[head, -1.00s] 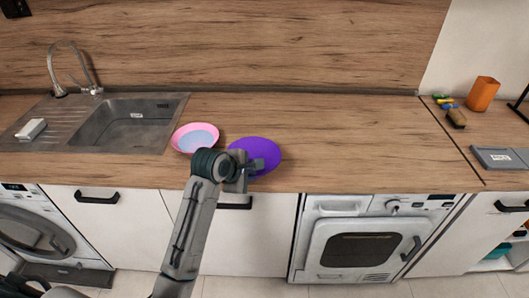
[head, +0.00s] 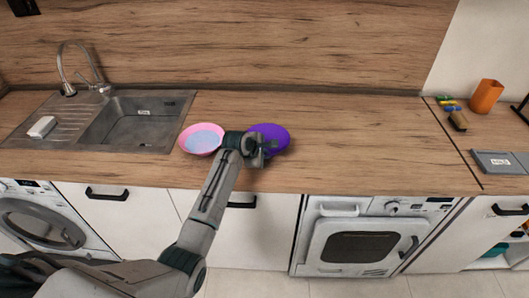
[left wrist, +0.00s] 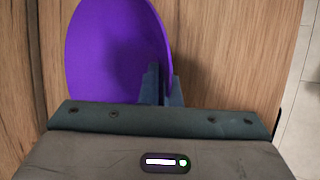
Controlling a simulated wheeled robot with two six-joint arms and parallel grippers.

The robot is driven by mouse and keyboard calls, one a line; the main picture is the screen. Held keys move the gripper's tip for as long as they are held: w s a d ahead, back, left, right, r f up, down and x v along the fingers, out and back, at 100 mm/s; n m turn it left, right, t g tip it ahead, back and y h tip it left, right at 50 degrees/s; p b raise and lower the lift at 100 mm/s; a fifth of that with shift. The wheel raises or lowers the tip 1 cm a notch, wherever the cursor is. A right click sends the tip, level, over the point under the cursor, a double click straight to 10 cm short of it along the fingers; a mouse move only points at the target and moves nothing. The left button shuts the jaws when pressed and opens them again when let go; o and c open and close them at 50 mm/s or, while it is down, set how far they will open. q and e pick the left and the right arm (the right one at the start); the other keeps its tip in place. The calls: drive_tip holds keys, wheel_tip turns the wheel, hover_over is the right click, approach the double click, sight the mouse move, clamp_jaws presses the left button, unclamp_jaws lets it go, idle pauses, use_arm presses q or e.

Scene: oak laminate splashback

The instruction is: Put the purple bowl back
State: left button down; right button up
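The purple bowl (head: 270,134) is over the worktop, just right of the pink bowl (head: 201,138). My left gripper (head: 268,148) is at the purple bowl's near rim and covers part of it. In the left wrist view the purple bowl (left wrist: 112,50) fills the upper left, and its rim runs between the two close-set fingers (left wrist: 161,88). The left gripper is shut on that rim. I cannot tell whether the bowl's base touches the worktop. The pink bowl stands on the worktop with a pale blue inside. My right gripper is not in view.
The sink (head: 138,122) with its tap is to the left. The worktop (head: 360,135) right of the purple bowl is clear.

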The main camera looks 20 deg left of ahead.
use_arm(q)
drive_tip(key=shift+f, duration=0.25)
drive_tip(key=c, duration=2)
unclamp_jaws()
drive_tip(key=shift+f, duration=0.1)
drive_tip(key=shift+c, duration=0.2)
drive_tip(key=o, duration=0.4)
drive_tip(key=shift+c, duration=0.2)
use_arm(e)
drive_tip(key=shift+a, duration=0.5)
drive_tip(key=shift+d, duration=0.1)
